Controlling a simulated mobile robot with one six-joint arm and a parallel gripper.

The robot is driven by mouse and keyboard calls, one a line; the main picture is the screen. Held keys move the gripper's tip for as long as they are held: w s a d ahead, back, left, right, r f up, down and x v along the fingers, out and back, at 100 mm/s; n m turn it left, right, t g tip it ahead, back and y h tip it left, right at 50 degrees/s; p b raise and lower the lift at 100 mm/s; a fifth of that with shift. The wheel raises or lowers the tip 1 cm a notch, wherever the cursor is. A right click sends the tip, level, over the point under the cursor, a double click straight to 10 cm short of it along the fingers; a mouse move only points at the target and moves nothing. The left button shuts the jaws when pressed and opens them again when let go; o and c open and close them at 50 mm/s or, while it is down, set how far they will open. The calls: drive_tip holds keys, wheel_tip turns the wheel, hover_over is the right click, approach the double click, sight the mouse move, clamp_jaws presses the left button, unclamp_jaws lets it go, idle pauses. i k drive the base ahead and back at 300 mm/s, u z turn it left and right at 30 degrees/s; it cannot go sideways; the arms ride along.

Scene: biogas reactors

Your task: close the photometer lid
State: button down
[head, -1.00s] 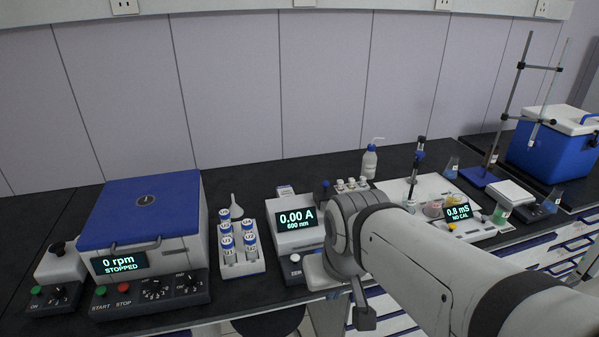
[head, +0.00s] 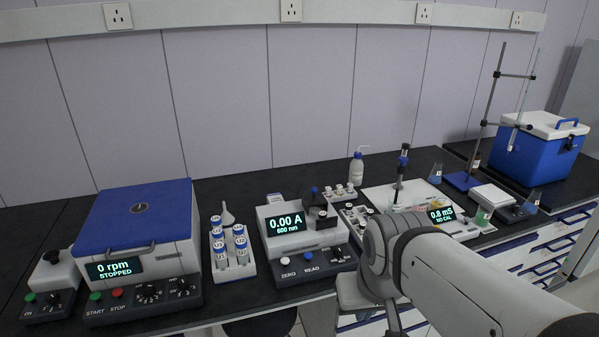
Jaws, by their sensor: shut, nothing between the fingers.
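The photometer (head: 275,243) is a pale box with a dark front panel on the bench, left of my arm. Its screen reads 0.00 A, 600 nm. At its right rear, a small dark lid (head: 318,199) with a blue knob appears raised, standing up behind a dark sample well block (head: 327,218). The hinge is too small to make out. My arm's grey joint and links are to the right of the photometer, apart from the lid in the picture. I cannot make out my gripper's fingers; they are out of view or hidden by the arm.
A tube rack (head: 232,268) and a blue-lidded centrifuge (head: 140,235) stand left of the photometer. A vial rack (head: 358,216), wash bottle (head: 356,170) and a white tray (head: 378,197) are close on its right. A blue cooler (head: 545,150) is far right.

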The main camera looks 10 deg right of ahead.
sight(313, 198)
drive_tip(key=u, duration=0.05)
drive_tip(key=i, duration=1)
drive_tip(key=z, duration=0.05)
